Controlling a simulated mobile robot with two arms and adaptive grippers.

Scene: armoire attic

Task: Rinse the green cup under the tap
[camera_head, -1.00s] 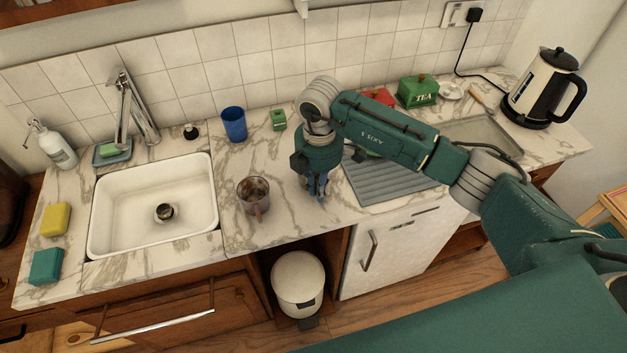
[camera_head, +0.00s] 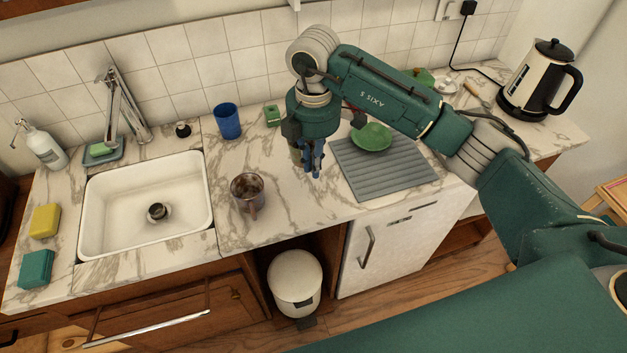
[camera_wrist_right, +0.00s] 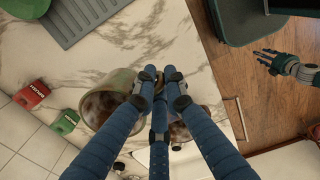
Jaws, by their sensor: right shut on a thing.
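My right gripper (camera_head: 314,172) is above the counter between a grey-brown mug and the grey draining mat, fingers pointing down. In the right wrist view its blue fingers (camera_wrist_right: 154,84) are shut on the edge or handle of the green cup (camera_wrist_right: 106,97); the exact hold is hard to see. The cup is olive green with a brown-stained inside. In the head view the green cup (camera_head: 296,153) is mostly hidden behind the gripper. The tap (camera_head: 122,105) stands behind the white sink (camera_head: 125,215) at left. My left gripper (camera_wrist_right: 268,62) shows in the right wrist view, fingers spread.
The grey-brown mug (camera_head: 247,190) stands between sink and gripper. A blue cup (camera_head: 228,120) and small green box (camera_head: 271,115) are behind it. A green bowl (camera_head: 371,137) sits on the draining mat (camera_head: 385,180). Sponges (camera_head: 44,221) and a soap bottle (camera_head: 42,145) are left of the sink.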

